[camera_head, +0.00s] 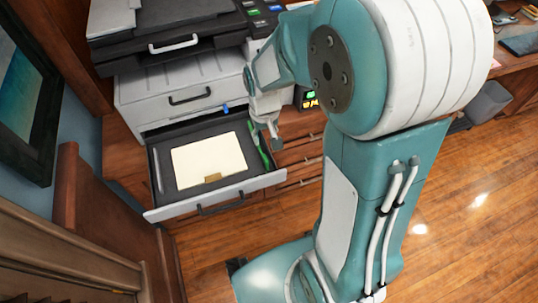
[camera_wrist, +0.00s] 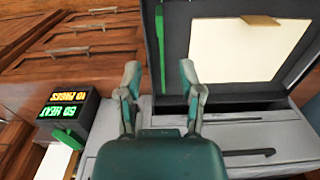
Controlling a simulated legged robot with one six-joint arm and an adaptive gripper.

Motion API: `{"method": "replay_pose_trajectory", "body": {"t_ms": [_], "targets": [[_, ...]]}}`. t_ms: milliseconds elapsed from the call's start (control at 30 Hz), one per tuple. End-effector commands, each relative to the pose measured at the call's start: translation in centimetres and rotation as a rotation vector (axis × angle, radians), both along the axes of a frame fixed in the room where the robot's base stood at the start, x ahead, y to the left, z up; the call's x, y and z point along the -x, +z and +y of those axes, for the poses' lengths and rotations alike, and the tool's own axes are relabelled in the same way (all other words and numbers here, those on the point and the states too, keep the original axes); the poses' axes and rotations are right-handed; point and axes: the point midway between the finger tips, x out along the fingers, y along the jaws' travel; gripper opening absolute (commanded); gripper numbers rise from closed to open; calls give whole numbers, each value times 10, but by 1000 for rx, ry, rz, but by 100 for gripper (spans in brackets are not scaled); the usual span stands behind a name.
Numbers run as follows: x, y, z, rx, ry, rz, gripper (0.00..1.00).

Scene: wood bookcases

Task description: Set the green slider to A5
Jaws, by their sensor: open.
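A printer's paper tray (camera_head: 162,178) is pulled out, with a cream sheet of paper (camera_head: 209,160) in it. The green slider (camera_head: 264,158) is a narrow upright strip along the tray's right side. In the wrist view, which looks inverted, the green slider (camera_wrist: 159,50) stands along the tray's edge beside the paper (camera_wrist: 245,52). My gripper (camera_head: 270,140) is low over that side of the tray. In the wrist view my gripper (camera_wrist: 160,74) is open, and the slider appears between its two fingers. No contact is clear. Size marks are not readable.
The tray's front wall (camera_head: 215,197) has a handle. A small lit display (camera_head: 311,99) sits right of the printer. A blue tab (camera_head: 226,108) shows at the tray's back. Wooden drawers (camera_head: 300,160) are right of the tray. A brown railing (camera_head: 100,200) is at left.

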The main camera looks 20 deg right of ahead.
Motion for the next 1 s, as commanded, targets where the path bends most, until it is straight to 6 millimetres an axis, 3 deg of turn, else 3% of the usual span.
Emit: {"method": "replay_pose_trajectory", "body": {"t_ms": [167,700,1000], "targets": [[-1,-13,0,0,0,8,49],[0,-101,0,0,0,8,49],[0,-111,0,0,0,4,49]]}}
